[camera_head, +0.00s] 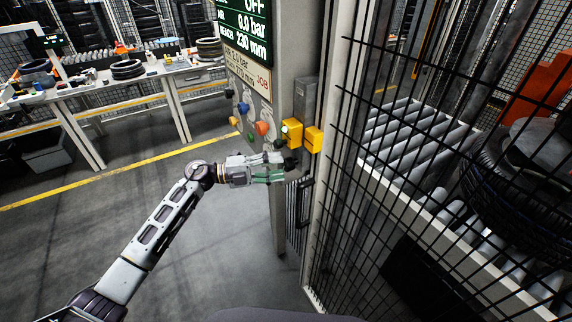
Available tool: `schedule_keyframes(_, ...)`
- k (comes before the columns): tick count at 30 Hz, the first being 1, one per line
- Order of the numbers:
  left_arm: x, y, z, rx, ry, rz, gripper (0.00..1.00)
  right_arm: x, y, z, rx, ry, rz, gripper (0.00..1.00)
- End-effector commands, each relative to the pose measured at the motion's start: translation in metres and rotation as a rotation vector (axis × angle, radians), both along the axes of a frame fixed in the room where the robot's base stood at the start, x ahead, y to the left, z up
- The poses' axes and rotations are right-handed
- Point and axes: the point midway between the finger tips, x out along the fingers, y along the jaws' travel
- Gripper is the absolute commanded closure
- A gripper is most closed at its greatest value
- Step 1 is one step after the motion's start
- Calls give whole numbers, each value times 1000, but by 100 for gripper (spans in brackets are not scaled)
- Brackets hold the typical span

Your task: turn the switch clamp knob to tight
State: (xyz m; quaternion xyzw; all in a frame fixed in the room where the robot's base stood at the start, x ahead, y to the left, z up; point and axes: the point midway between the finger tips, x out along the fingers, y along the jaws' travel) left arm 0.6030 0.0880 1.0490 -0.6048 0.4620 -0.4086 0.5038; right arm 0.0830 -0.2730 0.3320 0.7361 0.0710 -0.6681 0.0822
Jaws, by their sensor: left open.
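My left gripper (284,165) reaches in from the left to the grey post and is open. Its fingertips are close to a small dark knob-like part (291,163) below the yellow switch box (291,132); this may be the clamp knob. I cannot tell whether the fingers touch it or whether it stands tight or loose. The yellow switch box has a green spot on its face. A second yellow box (314,139) is beside it on the right. My right gripper is not in view.
A workbench (185,78) stands at back left. The floor between is clear.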

Motion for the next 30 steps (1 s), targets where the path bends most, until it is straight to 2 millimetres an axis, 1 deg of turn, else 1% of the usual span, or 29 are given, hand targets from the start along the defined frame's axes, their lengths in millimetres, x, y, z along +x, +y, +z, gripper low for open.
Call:
schedule_keyframes(1,1,-7,2,-2,-2,-2,53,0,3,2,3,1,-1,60)
schedule_keyframes(3,3,-13,2,-1,-1,-2,53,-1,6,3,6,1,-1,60)
schedule_keyframes(9,7,-28,2,0,-1,-1,53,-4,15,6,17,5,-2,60)
schedule_keyframes(15,8,-33,2,0,0,0,53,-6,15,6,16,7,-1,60)
schedule_keyframes(23,8,-34,1,0,0,0,53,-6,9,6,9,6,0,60)
schedule_keyframes(30,8,-34,1,1,0,-1,84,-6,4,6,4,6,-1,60)
